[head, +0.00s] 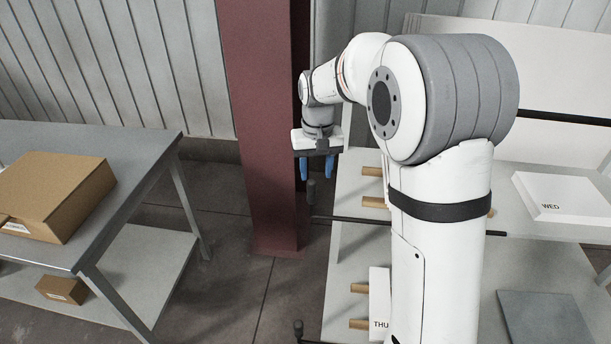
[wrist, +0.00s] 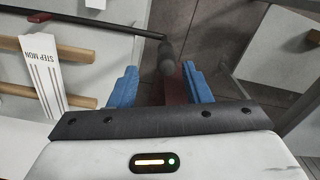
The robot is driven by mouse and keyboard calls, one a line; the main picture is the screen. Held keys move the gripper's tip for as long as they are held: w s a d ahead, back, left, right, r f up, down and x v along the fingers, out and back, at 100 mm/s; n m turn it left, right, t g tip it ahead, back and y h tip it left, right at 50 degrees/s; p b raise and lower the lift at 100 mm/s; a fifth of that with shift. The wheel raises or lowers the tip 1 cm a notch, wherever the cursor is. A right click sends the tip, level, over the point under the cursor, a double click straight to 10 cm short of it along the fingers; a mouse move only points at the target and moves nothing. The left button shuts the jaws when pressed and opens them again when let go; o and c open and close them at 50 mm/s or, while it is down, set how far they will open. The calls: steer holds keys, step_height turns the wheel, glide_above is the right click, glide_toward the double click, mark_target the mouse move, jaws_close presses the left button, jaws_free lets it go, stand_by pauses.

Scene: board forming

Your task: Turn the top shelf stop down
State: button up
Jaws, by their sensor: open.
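A black shelf stop bar (head: 350,219) runs across the rack in the head view. Its left end has a short dark handle (head: 311,190) that points up. My gripper (head: 316,172) is open, with its blue fingers pointing down just above this handle. In the wrist view the bar (wrist: 90,22) comes from the left, and its handle (wrist: 166,57) lies in line with the gap between the blue fingers of my gripper (wrist: 160,80). I cannot tell whether the fingers touch it. Another black bar (head: 565,118) shows higher at the right; my arm hides its left part.
A dark red column (head: 262,120) stands close to the left of my gripper. Wooden pegs (head: 374,202) project near the handle. A white board marked STEP MON (wrist: 45,75) rests by pegs in the wrist view. A grey table (head: 130,150) with cardboard boxes is at left.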

mark_target(312, 190)
steer(key=shift+w+a+f, duration=0.35)
steer(key=shift+w+a, duration=0.15)
steer(key=shift+w, duration=0.1)
step_height(312, 190, down, 8)
steer(key=shift+r+p, duration=0.2)
steer(key=shift+p, duration=0.4)
steer(key=shift+c, duration=0.3)
jaws_close()
